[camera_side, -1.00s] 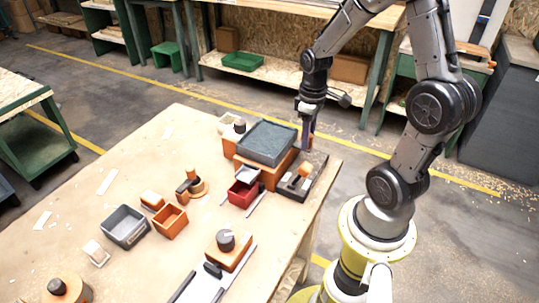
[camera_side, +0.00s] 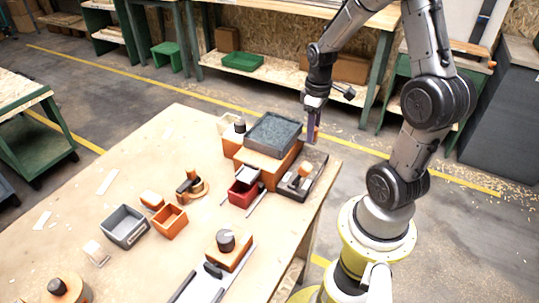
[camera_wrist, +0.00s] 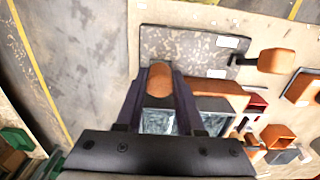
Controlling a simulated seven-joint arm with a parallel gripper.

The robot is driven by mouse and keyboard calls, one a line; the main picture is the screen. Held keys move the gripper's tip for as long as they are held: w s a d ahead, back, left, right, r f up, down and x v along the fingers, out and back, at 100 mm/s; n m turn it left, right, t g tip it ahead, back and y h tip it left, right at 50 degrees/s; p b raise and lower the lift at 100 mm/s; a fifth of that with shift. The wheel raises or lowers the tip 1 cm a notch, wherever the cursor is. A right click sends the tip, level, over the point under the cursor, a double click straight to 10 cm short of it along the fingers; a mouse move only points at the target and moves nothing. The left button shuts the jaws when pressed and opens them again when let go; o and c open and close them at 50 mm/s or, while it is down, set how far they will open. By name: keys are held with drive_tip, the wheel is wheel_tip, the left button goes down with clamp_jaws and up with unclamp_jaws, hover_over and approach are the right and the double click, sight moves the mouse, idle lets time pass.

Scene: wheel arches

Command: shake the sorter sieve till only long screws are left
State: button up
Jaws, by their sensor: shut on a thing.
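The sorter sieve (camera_side: 272,133) is a dark grey, shallow square tray over an orange box (camera_side: 265,167) at the far right end of the table. Its contents are too small to tell in the side view. My gripper (camera_side: 312,134) is just right of the sieve, its purple fingers pointing down. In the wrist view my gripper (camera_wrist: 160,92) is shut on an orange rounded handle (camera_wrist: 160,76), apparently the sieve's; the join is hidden. Speckled grey parts of the sieve (camera_wrist: 157,121) show between and beside the fingers. Screws cannot be told apart.
A red bin (camera_side: 242,194) stands before the orange box. A dark tray with an orange block (camera_side: 299,183) lies to its right. A grey bin (camera_side: 124,228), an orange bin (camera_side: 170,222) and a knobbed orange block (camera_side: 229,250) stand nearer. The table's right edge is close to my gripper.

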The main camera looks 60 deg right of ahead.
drive_tip(key=shift+a, duration=1.8)
drive_tip(key=shift+d, duration=1.8)
